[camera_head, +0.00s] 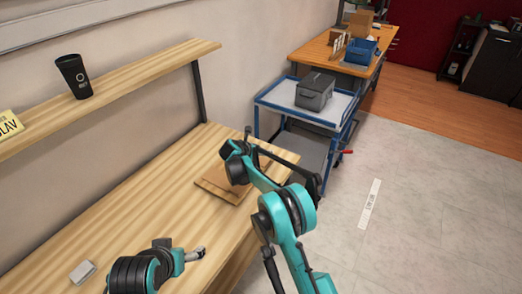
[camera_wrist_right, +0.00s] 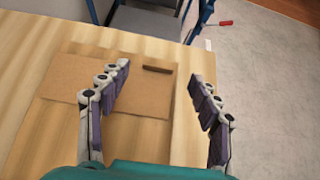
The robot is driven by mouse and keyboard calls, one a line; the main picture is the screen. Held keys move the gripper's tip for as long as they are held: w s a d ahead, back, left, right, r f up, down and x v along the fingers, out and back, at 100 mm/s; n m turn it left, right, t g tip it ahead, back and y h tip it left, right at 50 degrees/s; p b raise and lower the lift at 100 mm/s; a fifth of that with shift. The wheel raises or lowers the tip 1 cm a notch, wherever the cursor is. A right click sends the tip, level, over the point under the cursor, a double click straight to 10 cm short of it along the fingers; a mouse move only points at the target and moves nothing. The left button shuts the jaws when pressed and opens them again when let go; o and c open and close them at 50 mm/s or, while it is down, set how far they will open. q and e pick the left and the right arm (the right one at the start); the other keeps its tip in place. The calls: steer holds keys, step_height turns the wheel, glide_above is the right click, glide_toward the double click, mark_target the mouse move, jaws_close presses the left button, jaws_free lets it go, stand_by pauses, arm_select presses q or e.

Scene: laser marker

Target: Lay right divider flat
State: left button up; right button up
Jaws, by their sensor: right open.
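A flat brown wooden board (camera_wrist_right: 140,92) lies near the table's far end. It also shows in the head view (camera_head: 222,186), partly hidden by my right arm. A short dark strip (camera_wrist_right: 158,69) is on its upper right part; I cannot tell if it is a slot or a thin raised piece. I cannot tell which piece is the right divider. My right gripper (camera_wrist_right: 160,78) is open and empty, its fingers spread above the board. My left gripper (camera_head: 195,254) is over the near part of the table; its jaws are too small to read.
A small grey box (camera_head: 82,272) lies at the table's front left. A shelf (camera_head: 130,75) with a black cup (camera_head: 74,77) runs along the wall. Beyond the table stands a blue cart (camera_head: 277,97) with a grey bin (camera_head: 314,91). The table's middle is clear.

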steer(key=v, duration=1.2)
steer(key=shift+d, duration=0.1)
steer(key=s+d+r+m+g+y, duration=0.1)
steer(key=s+d+r+m, duration=0.45)
steer(key=s, duration=0.35)
steer(key=s+d+r+m+g+y, duration=0.1)
steer(key=s+d+r+m+y, duration=0.1)
steer(key=s+d+r+m, duration=0.45)
steer(key=s+d+f+m+y, duration=0.1)
steer(key=s+f+m, duration=0.1)
steer(key=s+m, duration=0.3)
steer(key=s+d+f+m+y, duration=0.1)
steer(key=s+m, duration=0.5)
steer(key=s, duration=0.7)
steer(key=s+d+f+m+y, duration=0.1)
steer(key=s+f+m, duration=0.3)
steer(key=s, duration=0.5)
steer(key=shift+d+f+m, duration=0.2)
steer(key=shift+d+m, duration=0.65)
steer(key=shift+m, duration=0.05)
